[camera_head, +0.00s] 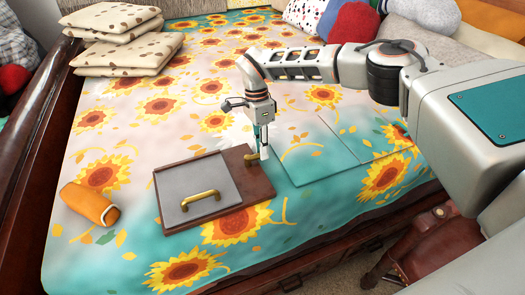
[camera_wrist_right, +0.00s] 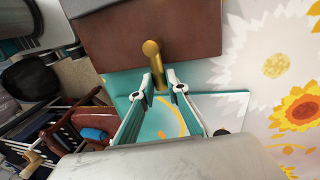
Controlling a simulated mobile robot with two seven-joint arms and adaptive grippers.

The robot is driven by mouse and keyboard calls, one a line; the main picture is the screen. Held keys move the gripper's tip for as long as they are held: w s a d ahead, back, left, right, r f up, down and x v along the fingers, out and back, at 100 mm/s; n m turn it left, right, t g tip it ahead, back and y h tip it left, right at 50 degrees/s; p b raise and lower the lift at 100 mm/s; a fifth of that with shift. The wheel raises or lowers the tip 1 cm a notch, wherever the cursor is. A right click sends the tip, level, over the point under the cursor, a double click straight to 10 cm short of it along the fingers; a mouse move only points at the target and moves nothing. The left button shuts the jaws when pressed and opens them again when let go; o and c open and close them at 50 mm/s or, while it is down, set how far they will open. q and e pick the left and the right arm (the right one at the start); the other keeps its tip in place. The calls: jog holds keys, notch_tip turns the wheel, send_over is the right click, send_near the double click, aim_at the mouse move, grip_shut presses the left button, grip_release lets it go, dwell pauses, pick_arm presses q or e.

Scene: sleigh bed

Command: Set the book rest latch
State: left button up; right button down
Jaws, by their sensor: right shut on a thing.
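The book rest (camera_head: 240,172) is a dark brown board lying on the bed, with a grey panel (camera_head: 180,180) on top. A brass handle (camera_head: 201,199) is fixed near the panel's front edge. A small brass latch (camera_head: 251,158) sits at the board's right side. In the right wrist view the latch (camera_wrist_right: 152,52) has a round knob and a stem that reaches between my fingertips. My right gripper (camera_head: 264,152) points down at this side and is shut on the latch; its two fingers also show in the wrist view (camera_wrist_right: 160,82). My left gripper is not in view.
A flat teal panel (camera_head: 315,155) lies right of the book rest. An orange roll (camera_head: 90,204) lies to its left. Folded spotted cushions (camera_head: 120,55) and several pillows (camera_head: 425,12) are at the back. The sunflower bedspread between is mostly free.

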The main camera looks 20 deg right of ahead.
jog(key=shift+w, duration=0.1)
dwell(0.4)
jog(key=c, duration=2)
grip_release()
jog(key=shift+o, duration=0.2)
notch_tip(320, 180, up, 12)
jog(key=w, duration=0.2)
jog(key=shift+w+a, duration=0.15)
jog(key=shift+f, duration=0.1)
